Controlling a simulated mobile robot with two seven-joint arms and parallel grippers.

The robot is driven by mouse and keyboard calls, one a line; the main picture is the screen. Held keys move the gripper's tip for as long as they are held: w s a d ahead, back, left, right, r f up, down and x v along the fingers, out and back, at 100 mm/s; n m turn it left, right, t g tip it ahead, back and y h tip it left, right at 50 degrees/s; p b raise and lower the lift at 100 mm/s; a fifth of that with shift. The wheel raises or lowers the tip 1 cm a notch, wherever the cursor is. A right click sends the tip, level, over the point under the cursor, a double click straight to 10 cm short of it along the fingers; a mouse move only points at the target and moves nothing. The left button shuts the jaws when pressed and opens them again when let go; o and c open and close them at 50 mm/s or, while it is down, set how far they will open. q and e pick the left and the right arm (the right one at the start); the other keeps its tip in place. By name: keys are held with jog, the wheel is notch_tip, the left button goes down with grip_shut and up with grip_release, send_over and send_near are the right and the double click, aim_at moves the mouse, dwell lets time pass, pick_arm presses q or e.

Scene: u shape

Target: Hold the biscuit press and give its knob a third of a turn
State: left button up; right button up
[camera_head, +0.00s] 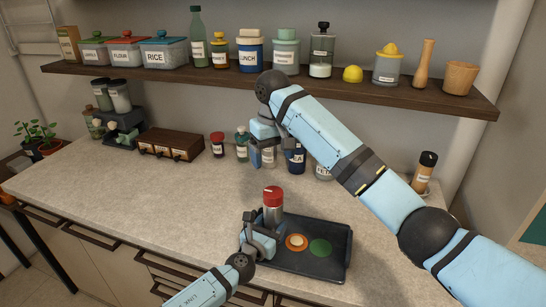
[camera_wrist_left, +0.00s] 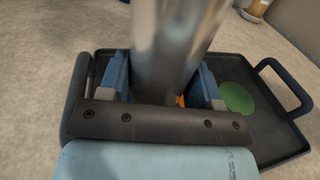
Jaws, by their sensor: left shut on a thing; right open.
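The biscuit press (camera_head: 273,212) stands upright over the left part of the dark tray, a metal cylinder with a red knob (camera_head: 272,194) on top. My left gripper (camera_head: 262,238) is shut on its metal body from the front; the left wrist view shows the barrel (camera_wrist_left: 172,50) between the two blue fingers, with the knob out of that view. My right gripper (camera_head: 264,142) is up and behind, in front of the back row of jars, well away from the knob. It is open, with its fingers partly hard to make out. Whether the press's base touches the tray is hidden.
The dark tray (camera_head: 338,230) also holds an orange disc with a pale centre (camera_head: 297,242) and a green disc (camera_head: 320,247). Jars stand along the wall behind, below a loaded shelf (camera_head: 215,79). A wooden drawer box (camera_head: 171,145) is at the left. The counter's left part is clear.

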pick_arm(q)
jog(key=o, duration=1.3)
